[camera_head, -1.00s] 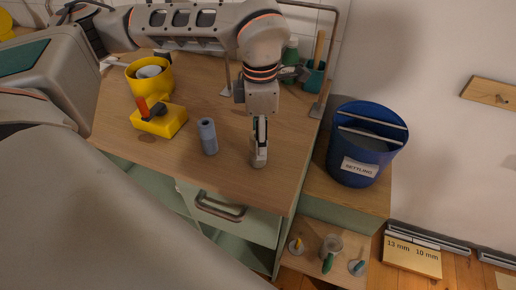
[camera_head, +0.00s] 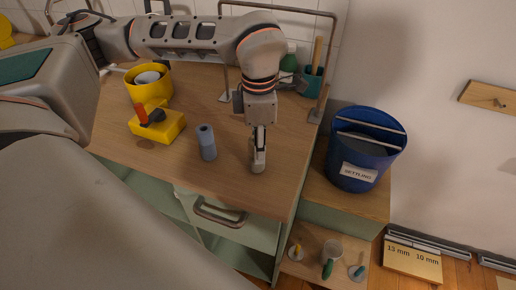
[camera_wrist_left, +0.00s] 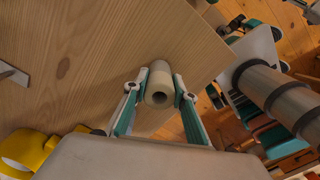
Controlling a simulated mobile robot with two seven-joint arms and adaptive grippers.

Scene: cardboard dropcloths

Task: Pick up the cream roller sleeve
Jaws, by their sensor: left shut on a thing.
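The cream roller sleeve (camera_wrist_left: 160,84) is a short hollow tube standing on the wooden worktop, seen between my fingers in the left wrist view. My left gripper (camera_wrist_left: 157,97) is shut on it, one finger against each side. In the head view my left gripper (camera_head: 258,162) points down near the worktop's front edge and mostly hides the sleeve. A blue-grey roller sleeve (camera_head: 207,142) stands upright to the left of the gripper, apart from it. My right gripper is not in view.
A yellow block with a red-handled tool (camera_head: 158,125) and a yellow bucket (camera_head: 149,84) stand at the left of the worktop (camera_head: 185,168). A metal rail frame (camera_head: 332,60) and a teal pot (camera_head: 312,82) are behind. A blue bucket labelled SETTLING (camera_head: 365,150) stands right.

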